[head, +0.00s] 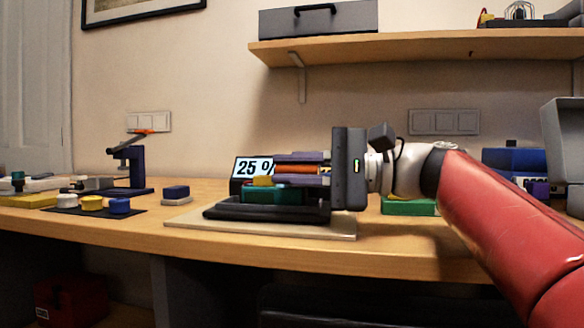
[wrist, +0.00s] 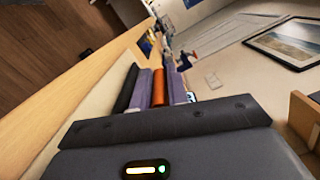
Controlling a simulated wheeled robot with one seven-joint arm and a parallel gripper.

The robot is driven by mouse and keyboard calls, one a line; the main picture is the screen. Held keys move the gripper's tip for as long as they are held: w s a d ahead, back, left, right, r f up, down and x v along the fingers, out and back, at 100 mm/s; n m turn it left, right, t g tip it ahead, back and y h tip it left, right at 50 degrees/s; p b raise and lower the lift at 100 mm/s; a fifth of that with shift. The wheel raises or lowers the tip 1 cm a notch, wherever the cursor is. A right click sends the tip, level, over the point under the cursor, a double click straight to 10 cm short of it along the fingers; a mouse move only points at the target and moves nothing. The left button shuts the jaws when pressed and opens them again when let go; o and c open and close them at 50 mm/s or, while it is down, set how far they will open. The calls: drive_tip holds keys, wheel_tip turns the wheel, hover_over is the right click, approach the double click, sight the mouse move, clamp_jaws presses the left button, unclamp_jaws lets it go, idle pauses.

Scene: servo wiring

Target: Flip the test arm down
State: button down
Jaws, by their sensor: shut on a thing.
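My gripper (head: 277,168) reaches in from the right, with its purple-grey fingers pointing left. It is shut on an orange bar (head: 298,169), which looks like the test arm. The bar lies level between the fingers, above a teal block (head: 272,193) on a black base (head: 262,211). In the wrist view the orange bar (wrist: 159,88) runs between the two fingers (wrist: 159,75). A display (head: 252,168) reading "25 %" stands behind, partly hidden by the fingers. My gripper's body hides the right end of the rig.
The base stands on a beige board (head: 335,228) on the wooden table (head: 300,258). A blue stand with an orange top (head: 137,168) and a dark mat with coloured caps (head: 92,210) are at the left. A green block (head: 408,206) lies behind my arm. A shelf (head: 420,48) hangs above.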

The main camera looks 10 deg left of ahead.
drive_tip(key=shift+f, duration=0.2)
drive_tip(key=c, duration=1.4)
unclamp_jaws()
drive_tip(key=shift+o, duration=0.2)
drive_tip(key=d, duration=0.7)
drive_tip(key=shift+w+d+p, duration=0.2)
drive_tip(key=shift+d+p, duration=0.2)
drive_tip(key=shift+s, duration=0.15)
